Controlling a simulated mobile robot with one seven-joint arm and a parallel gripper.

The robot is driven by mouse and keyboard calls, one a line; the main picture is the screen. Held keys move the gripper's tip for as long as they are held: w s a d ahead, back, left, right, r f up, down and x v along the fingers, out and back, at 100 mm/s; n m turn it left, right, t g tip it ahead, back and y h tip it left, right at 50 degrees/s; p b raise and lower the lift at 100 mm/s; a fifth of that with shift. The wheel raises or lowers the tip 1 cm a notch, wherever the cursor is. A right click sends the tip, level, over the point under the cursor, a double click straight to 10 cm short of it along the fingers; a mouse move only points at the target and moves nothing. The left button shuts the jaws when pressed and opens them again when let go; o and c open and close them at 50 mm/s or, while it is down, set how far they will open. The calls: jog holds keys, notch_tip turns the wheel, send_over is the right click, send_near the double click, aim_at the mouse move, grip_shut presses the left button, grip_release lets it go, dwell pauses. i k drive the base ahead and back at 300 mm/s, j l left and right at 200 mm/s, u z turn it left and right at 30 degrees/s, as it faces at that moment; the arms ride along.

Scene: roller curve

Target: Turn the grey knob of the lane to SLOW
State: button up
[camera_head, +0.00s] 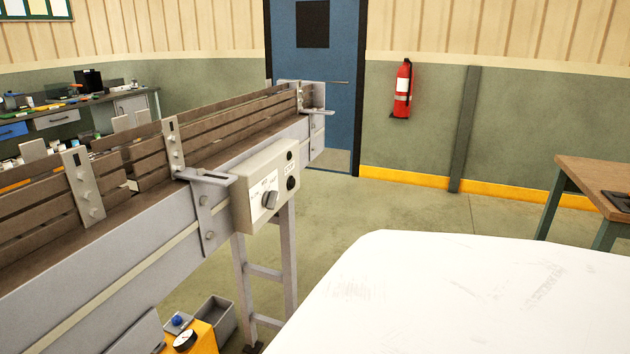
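The grey knob (270,200) is on the front face of a pale control box (247,208), fixed to the side of the conveyor lane (140,250). A white label sits around the knob, with lettering too small to read. Two dark round parts (291,183) are on the box to the right of the knob. The knob's pointer looks roughly upright, but its exact setting cannot be told. My gripper is not in view, and nothing touches the knob.
A large white surface (470,300) fills the lower right. Below the lane are a grey bin (214,318) and a yellow unit (202,338). A wooden table (595,180) stands at the right. Open floor (420,215) lies beyond the box, before the blue door (318,70).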

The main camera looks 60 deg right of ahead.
aim_at(270, 199)
jog(key=k+l+z, duration=0.1)
jog(key=z, duration=0.25)
jog(key=k+l+z, duration=0.1)
jog(key=z, duration=0.25)
jog(key=l+z, duration=0.3)
jog(key=j+z, duration=0.65)
jog(key=j, duration=0.2)
jog(key=i+z, duration=0.25)
jog(key=l+z, duration=0.1)
jog(key=z, duration=0.15)
